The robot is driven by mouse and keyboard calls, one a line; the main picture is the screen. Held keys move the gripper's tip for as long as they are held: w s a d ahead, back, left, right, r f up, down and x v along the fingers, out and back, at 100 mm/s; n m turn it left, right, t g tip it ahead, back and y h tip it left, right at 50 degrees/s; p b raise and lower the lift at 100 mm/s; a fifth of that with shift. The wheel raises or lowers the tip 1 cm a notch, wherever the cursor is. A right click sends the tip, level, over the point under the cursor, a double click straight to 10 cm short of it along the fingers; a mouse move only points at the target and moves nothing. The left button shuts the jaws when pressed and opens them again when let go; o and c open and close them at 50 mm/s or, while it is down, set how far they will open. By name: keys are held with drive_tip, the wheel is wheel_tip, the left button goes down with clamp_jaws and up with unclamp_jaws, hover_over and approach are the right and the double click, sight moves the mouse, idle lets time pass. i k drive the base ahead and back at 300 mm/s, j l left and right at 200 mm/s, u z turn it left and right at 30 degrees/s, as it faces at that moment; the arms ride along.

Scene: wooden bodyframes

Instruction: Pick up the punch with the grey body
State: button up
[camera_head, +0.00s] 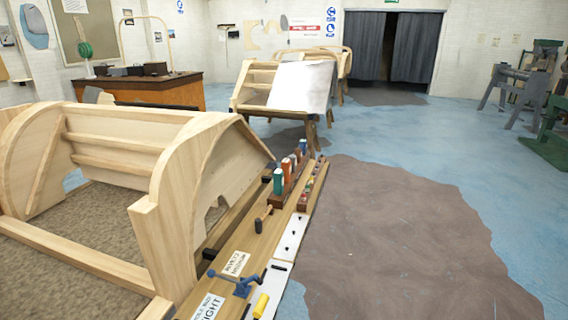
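I cannot make out a punch with a grey body for certain; the tools on the long wooden bench (232,242) are small in this view. A wooden rack (280,197) on the bench holds several upright items with coloured tops, teal, orange, blue and white. A narrower rack (311,184) with small coloured pieces lies along the right edge. A wooden-handled tool (263,218), a blue tool (238,282) and a yellow-handled tool (261,305) lie nearer. My gripper is not in view.
A large wooden bodyframe (165,205) stands along the bench's left side. A brown patch (395,235) of open floor lies to the right. Another bodyframe (256,85) with a white sheet (300,86) stands behind. A desk (185,92) is at the back left.

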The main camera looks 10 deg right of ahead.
sight(293, 157)
drive_tip(key=i+l+u, duration=0.2)
drive_tip(key=i, duration=0.3)
drive_tip(key=i+l+u, duration=0.2)
drive_tip(key=i, duration=0.25)
drive_tip(key=i+l+u, duration=0.2)
drive_tip(key=i+l, duration=0.2)
drive_tip(key=i+l+u, duration=0.2)
drive_tip(key=i+l, duration=0.25)
drive_tip(key=i+l+u, duration=0.25)
drive_tip(key=i+l, duration=0.15)
drive_tip(key=i+l+u, duration=0.2)
drive_tip(key=i+l, duration=0.15)
drive_tip(key=l, duration=0.3)
drive_tip(key=i+l+u, duration=0.2)
drive_tip(key=l, duration=0.4)
drive_tip(key=i+j, duration=0.05)
drive_tip(key=i, duration=0.05)
